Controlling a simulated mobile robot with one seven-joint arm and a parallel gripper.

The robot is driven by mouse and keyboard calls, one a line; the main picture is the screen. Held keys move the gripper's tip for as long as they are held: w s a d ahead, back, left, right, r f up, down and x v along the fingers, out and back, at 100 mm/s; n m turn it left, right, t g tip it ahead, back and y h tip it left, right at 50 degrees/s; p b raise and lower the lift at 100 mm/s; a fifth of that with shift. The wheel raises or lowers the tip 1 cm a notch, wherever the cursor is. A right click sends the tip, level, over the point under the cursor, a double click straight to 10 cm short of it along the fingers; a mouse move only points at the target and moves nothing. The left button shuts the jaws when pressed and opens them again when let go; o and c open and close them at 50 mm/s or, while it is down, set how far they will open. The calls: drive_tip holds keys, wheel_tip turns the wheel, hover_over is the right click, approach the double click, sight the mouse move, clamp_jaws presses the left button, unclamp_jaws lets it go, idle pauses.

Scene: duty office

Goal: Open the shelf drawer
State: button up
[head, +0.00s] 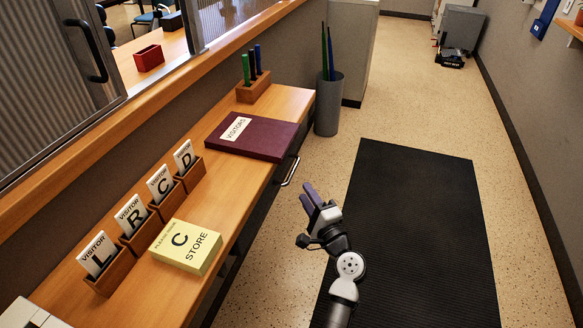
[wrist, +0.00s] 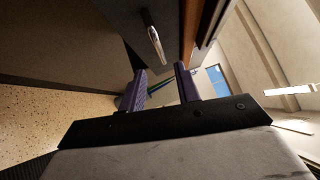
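The wooden shelf (head: 262,115) runs along the left wall. A metal bar handle (head: 290,171) stands out from the dark drawer front under the shelf's edge. The drawer looks shut, but most of its front is hidden below the shelf top. My gripper (head: 306,191) is just right of the handle and apart from it, with its purple fingers pointing up and slightly left. In the wrist view, the handle (wrist: 153,38) lies beyond the fingertips, roughly in line with the gap between them. The fingers (wrist: 160,68) are spread and nothing is between them.
On the shelf are a maroon visitors book (head: 265,146), a yellow note block (head: 186,246), several visitor cards in wooden holders and a pen block (head: 253,88). A grey bin (head: 328,108) stands beyond the shelf. A black mat (head: 420,215) covers the open floor at right.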

sight(293, 170)
drive_tip(key=p+x, duration=0.2)
drive_tip(key=x, duration=0.7)
drive_tip(key=shift+w+a, duration=0.2)
drive_tip(key=shift+w, duration=0.05)
drive_tip(key=shift+c, duration=0.3)
clamp_jaws()
